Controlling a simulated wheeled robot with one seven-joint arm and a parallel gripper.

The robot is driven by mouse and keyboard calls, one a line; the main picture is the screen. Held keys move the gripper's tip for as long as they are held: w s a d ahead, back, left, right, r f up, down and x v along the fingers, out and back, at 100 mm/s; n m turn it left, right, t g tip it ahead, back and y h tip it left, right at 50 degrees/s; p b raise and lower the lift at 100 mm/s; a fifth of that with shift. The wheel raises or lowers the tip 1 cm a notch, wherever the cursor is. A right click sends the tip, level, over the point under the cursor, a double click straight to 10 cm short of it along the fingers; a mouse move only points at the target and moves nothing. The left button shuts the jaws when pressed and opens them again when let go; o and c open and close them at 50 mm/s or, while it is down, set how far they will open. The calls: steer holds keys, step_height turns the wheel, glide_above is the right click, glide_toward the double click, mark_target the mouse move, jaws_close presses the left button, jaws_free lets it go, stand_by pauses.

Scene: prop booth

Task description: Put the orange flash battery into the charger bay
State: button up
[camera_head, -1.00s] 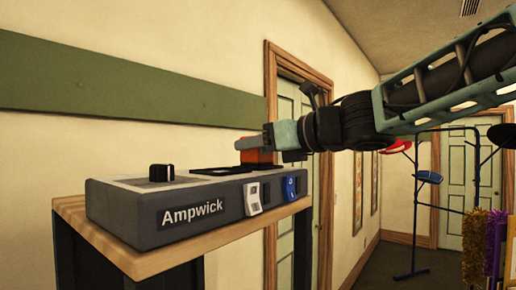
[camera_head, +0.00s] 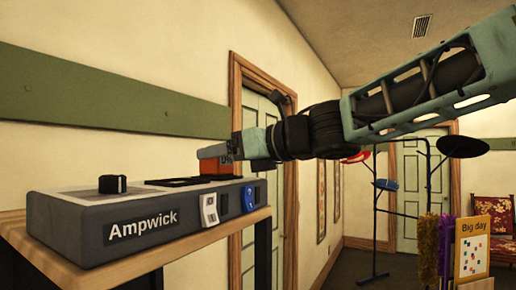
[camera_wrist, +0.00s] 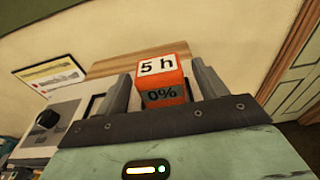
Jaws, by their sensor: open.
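The orange flash battery (camera_head: 214,162) stands at the far right end of the grey Ampwick charger (camera_head: 140,218), by a black recessed area on its top. I cannot tell whether it is seated in the bay, as its base is hidden. In the wrist view the battery (camera_wrist: 175,93) shows a white "5 h" face and a grey "0%" label. My gripper (camera_head: 238,147) is open around it, with one finger on each side. A narrow gap shows between the battery and the fingers in the wrist view.
A rack with hats (camera_head: 377,215) and a "Big day" board (camera_head: 472,250) stand farther right.

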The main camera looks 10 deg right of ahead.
steer(key=v, duration=1)
stand_by(0.6)
